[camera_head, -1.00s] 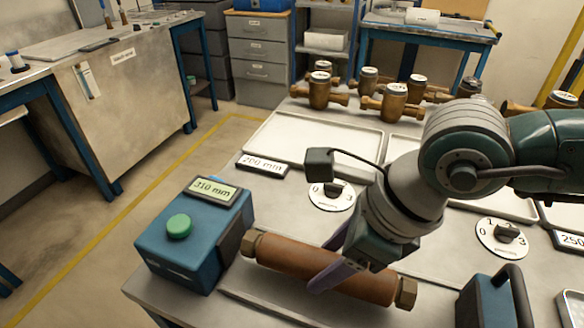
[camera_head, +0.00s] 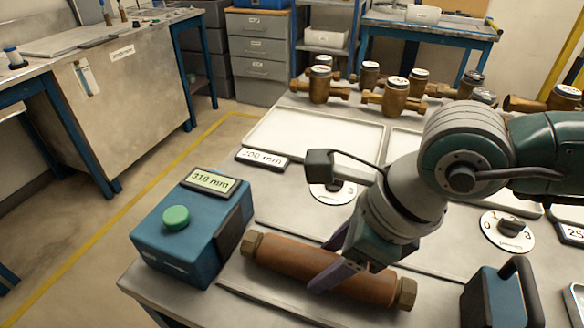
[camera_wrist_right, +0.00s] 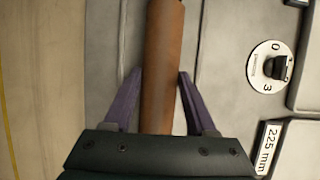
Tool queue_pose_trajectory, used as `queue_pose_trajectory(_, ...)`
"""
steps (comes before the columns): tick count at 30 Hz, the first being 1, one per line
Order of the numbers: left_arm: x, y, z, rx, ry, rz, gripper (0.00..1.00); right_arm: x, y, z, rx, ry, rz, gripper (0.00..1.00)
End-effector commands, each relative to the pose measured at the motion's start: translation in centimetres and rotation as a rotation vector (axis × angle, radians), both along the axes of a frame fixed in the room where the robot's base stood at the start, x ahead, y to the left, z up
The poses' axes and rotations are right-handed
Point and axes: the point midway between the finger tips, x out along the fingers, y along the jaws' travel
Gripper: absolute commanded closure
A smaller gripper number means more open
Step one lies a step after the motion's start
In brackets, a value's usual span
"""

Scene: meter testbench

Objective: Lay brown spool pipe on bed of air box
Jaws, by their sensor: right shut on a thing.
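The brown spool pipe (camera_head: 290,262) has hex ends and lies level, running left to right, in the head view. My right gripper (camera_head: 330,262) is shut around its middle, with purple fingers on both sides. The pipe also shows between the fingers in the right wrist view (camera_wrist_right: 162,60). The air box (camera_head: 190,235) is blue with a green button and a "310 mm" display. The pipe is low over the grey bed (camera_head: 245,300), between the blue box and a blue end block (camera_head: 500,300). I cannot tell whether it touches the bed. My left gripper is not in view.
A white tray (camera_head: 315,135) and a "200 mm" label (camera_head: 262,158) lie behind the bed. A dial (camera_head: 332,192) is behind my gripper, and another dial (camera_head: 508,231) is to the right. Several brass meters (camera_head: 320,85) stand at the back of the bench.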

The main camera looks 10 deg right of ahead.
Motion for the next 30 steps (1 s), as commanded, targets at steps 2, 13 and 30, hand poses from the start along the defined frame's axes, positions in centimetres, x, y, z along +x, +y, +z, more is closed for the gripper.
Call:
queue_pose_trajectory(2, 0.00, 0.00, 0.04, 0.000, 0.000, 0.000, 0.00, 0.10, 0.08, 0.15, 0.003, -0.003, 0.000, 1.00)
queue_pose_trajectory(13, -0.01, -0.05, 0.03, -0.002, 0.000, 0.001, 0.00, 0.02, 0.03, 0.06, 0.001, -0.001, 0.000, 0.08)
queue_pose_trajectory(30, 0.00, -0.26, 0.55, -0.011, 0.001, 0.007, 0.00, -0.01, -0.02, 0.57, -0.001, 0.001, 0.000, 0.00)
